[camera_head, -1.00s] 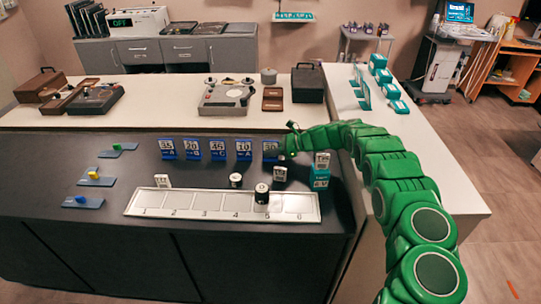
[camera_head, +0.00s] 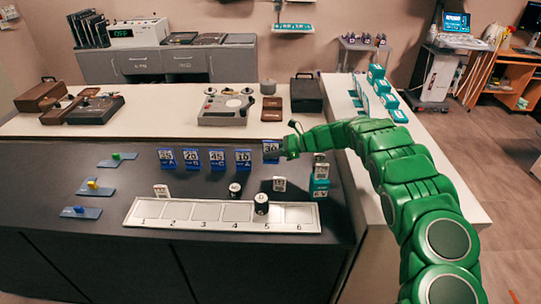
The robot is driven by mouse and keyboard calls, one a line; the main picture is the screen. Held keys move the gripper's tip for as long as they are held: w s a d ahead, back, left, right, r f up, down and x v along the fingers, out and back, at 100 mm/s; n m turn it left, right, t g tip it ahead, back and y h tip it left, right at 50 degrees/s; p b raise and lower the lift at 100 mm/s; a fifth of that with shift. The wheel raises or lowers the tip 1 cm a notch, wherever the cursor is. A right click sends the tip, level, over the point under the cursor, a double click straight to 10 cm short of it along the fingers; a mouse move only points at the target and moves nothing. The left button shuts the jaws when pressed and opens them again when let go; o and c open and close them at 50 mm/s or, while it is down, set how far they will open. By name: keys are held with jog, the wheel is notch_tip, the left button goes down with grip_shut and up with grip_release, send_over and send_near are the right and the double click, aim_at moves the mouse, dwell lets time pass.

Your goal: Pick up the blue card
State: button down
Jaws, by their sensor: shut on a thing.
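Several blue cards with white number panels stand in a row on the dark counter (camera_head: 120,215), such as one at the left end (camera_head: 167,158) and one near the right (camera_head: 243,159). The rightmost blue card (camera_head: 270,150) is at my gripper (camera_head: 281,149), which is shut on it from the right. This card sits higher in the picture than the others and looks raised off the counter. The fingertips are small, and they and the arm hide the card's right edge.
A white numbered tray (camera_head: 150,213) lies in front, with a black-and-white jar (camera_head: 261,204) on it. Recorders (camera_head: 226,108) sit on the pale counter behind.

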jog(key=s+d+r, duration=0.2)
jog(key=s+r, duration=0.4)
jog(key=s, duration=0.4)
jog(key=shift+s+d+r, duration=0.15)
jog(key=shift+s+r, duration=0.1)
jog(key=shift+s, duration=0.1)
jog(key=shift+r, duration=0.1)
